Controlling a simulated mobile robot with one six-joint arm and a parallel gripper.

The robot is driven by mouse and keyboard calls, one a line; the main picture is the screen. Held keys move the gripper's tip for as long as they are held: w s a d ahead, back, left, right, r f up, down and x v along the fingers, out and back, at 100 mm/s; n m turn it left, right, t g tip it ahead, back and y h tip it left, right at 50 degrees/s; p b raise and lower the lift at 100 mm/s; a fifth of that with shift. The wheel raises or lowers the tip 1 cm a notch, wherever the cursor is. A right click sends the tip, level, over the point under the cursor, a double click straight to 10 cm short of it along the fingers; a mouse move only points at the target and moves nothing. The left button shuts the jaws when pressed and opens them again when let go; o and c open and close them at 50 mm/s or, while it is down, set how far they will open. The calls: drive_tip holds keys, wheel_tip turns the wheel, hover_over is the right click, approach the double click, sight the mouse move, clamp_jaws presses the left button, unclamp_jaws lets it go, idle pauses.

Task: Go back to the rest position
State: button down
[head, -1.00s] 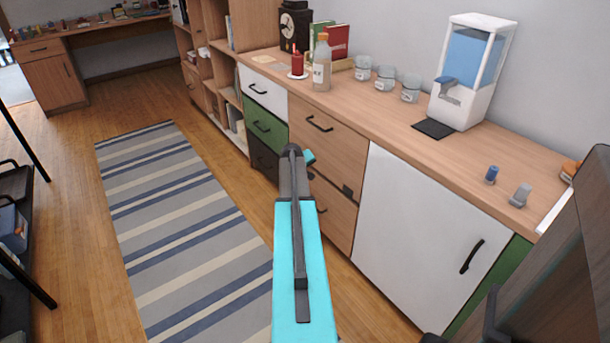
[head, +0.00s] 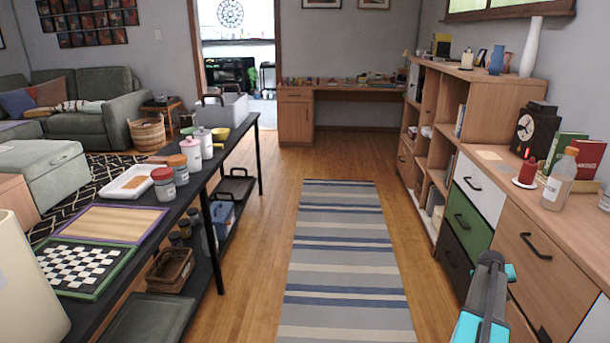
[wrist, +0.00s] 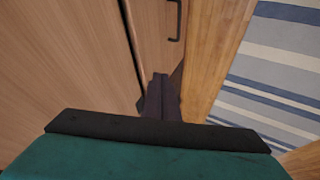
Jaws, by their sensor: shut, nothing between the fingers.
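In the head view my arm with its teal link (head: 482,312) reaches up from the bottom right, in front of the wooden sideboard. My gripper shows in the wrist view (wrist: 162,78) as dark fingers held together, with nothing between them. It is beside the sideboard's wooden front (wrist: 60,70), near a dark drawer handle (wrist: 174,20). I cannot tell whether it touches the front.
The striped rug (head: 345,250) runs along a clear aisle toward the desk (head: 350,92). A black console table (head: 205,178) with jars and a chessboard (head: 78,268) lines the left. The sideboard with drawers (head: 535,255) and a shelf unit (head: 480,85) line the right.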

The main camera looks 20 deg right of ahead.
drive_tip(key=w+a+f+n+y+p, duration=0.1)
drive_tip(key=w+a+f+n+p, duration=0.15)
drive_tip(key=w+a, duration=0.6)
drive_tip(key=w+a+f+n+y+p, duration=0.15)
drive_tip(key=w+a+f, duration=0.3)
drive_tip(key=a, duration=0.75)
drive_tip(key=a+f+n+y+p, duration=0.15)
drive_tip(key=a+f, duration=0.25)
drive_tip(key=a, duration=0.7)
drive_tip(key=a+f+n+p, duration=0.1)
drive_tip(key=a+f+p, duration=0.2)
drive_tip(key=a, duration=0.8)
drive_tip(key=s+a+f+n+g+y+p, duration=0.1)
drive_tip(key=s+a+f+g+p, duration=0.1)
drive_tip(key=s+a, duration=0.6)
drive_tip(key=s+a+f+g+y+p, duration=0.1)
drive_tip(key=s+a+f, duration=0.25)
drive_tip(key=a, duration=0.85)
drive_tip(key=s+a+r+g, duration=0.1)
drive_tip(key=s+a, duration=0.2)
drive_tip(key=s, duration=0.3)
drive_tip(key=s+a+r+m+g+p, duration=0.1)
drive_tip(key=s+a+g, duration=0.1)
drive_tip(key=s, duration=0.5)
drive_tip(key=s+a+r+g+y+p, duration=0.1)
drive_tip(key=s+a, duration=0.3)
drive_tip(key=s, duration=0.3)
drive_tip(key=shift+s+a+r, duration=0.2)
drive_tip(key=shift+a+r, duration=0.05)
drive_tip(key=shift+r, duration=0.1)
